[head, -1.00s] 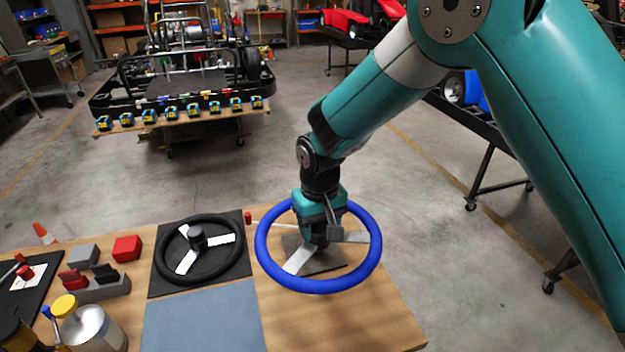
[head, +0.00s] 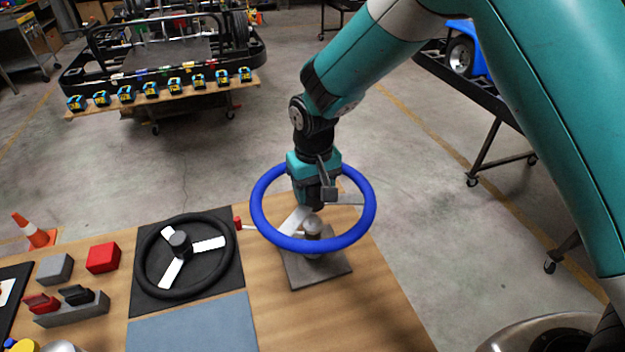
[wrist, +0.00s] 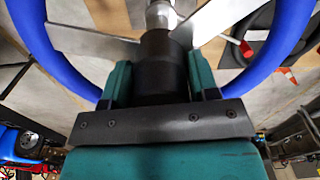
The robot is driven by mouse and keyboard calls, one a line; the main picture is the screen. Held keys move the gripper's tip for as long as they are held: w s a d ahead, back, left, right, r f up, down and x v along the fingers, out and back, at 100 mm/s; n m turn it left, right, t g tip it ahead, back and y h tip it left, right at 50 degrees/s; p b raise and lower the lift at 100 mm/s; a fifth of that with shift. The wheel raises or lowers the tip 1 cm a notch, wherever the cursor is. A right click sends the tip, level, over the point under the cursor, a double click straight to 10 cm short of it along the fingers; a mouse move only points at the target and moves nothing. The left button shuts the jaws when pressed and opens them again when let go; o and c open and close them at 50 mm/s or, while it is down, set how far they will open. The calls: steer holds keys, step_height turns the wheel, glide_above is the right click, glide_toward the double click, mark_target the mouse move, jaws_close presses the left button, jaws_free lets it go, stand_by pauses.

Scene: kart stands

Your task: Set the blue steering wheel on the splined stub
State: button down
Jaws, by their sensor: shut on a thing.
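The blue steering wheel (head: 262,222) has a blue rim, pale spokes and a dark hub (wrist: 158,68). My gripper (head: 316,190) is shut on the hub and holds the wheel, roughly level, above the table's right part. The splined stub (head: 313,228) is a grey metal post on a square grey plate (head: 326,272). It shows through the wheel's opening, on the near side of the hub, with the near rim crossing in front of it. In the wrist view the stub (wrist: 160,14) shows beyond the hub. The hub looks offset from it; the exact gap is unclear.
A black steering wheel (head: 145,262) lies on a dark mat left of the plate. Red and grey blocks (head: 103,257) and an orange cone (head: 36,233) stand further left. The table's front right is clear.

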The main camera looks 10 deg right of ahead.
mark_target(313, 215)
steer(key=shift+a+f+b, duration=0.1)
steer(key=shift+f+b, duration=1.75)
steer(key=shift+f, duration=0.9)
steer(key=shift+s+f+b, duration=0.1)
steer(key=shift+f+b, duration=0.35)
steer(key=shift+f, duration=0.2)
steer(key=c, duration=0.7)
jaws_free()
steer(key=shift+o, duration=0.2)
steer(key=shift+r+p, duration=3.9)
steer(key=shift+r, duration=1.65)
steer(key=shift+s, duration=0.1)
